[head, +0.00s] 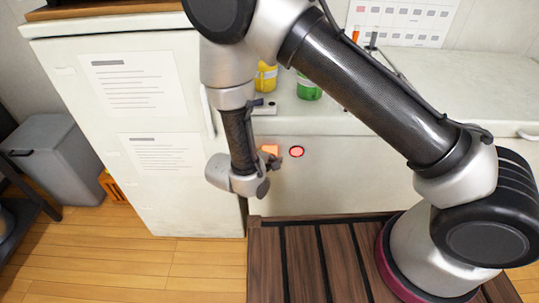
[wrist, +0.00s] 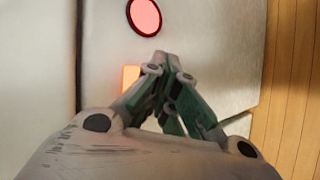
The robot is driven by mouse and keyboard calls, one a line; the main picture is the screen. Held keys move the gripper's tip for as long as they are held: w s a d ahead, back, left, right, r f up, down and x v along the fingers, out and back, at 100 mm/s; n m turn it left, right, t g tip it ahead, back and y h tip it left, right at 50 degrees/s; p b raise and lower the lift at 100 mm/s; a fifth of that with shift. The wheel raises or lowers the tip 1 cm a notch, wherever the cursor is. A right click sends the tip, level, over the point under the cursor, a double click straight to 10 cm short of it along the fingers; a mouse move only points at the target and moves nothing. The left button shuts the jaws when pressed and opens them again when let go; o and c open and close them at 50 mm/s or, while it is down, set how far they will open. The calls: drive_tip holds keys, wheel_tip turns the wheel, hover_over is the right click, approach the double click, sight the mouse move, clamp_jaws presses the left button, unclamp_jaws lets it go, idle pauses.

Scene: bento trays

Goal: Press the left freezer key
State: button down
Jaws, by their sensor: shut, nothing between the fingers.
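Two keys are on the white front panel (head: 340,175) below the counter. The left one is an orange square key (head: 270,149), partly hidden by my arm. The right one is a red round key (head: 296,152) with a dark rim. In the wrist view the orange key (wrist: 130,78) lies just left of the fingers, and the red round key (wrist: 145,17) is above them. My gripper (wrist: 163,57) is shut and empty, pointing at the panel close to the orange key. Whether the tips touch the panel, I cannot tell. The head view mostly hides the fingers.
A tall white cabinet (head: 170,190) with paper sheets stands to the left. A yellow jar (head: 266,78) and a green jar (head: 308,89) stand on the counter (head: 430,85) above the panel. A grey bin (head: 65,155) stands at far left on the wooden floor (head: 130,255).

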drive_tip(key=shift+s, duration=0.6)
